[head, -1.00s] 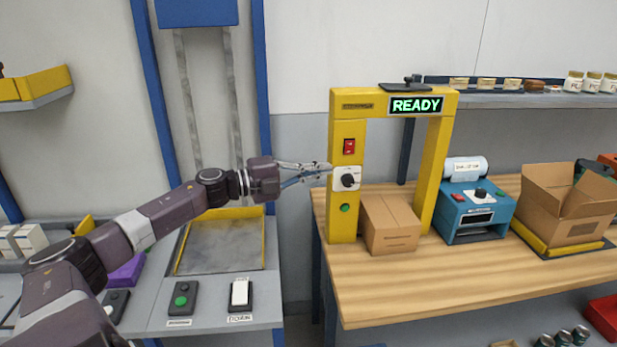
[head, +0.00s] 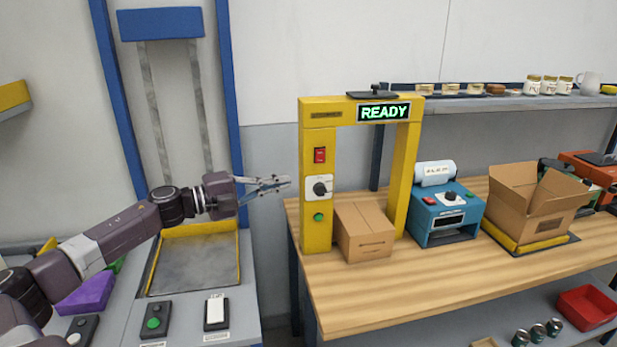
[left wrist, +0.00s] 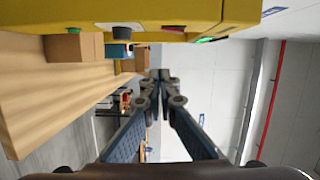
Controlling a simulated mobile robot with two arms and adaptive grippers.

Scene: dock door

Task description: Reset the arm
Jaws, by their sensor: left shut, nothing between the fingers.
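My left arm reaches in from the left of the head view, and its left gripper (head: 275,185) is shut and empty, just left of the yellow frame (head: 316,220). A gap shows between its tips and the frame. In the left wrist view the fingertips (left wrist: 161,75) meet, with the yellow frame above them. The frame carries a lit READY display (head: 384,112), a red switch (head: 319,155), a black dial (head: 320,188) on a white plate, and a green button (head: 319,217). My right gripper is not in view.
A closed carton (head: 364,233) sits under the frame on the wooden table (head: 430,270). A blue machine (head: 446,214) and an open carton (head: 530,205) stand to the right. At left, a grey bench holds a yellow-edged tray (head: 195,265) and a green-button box (head: 155,318).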

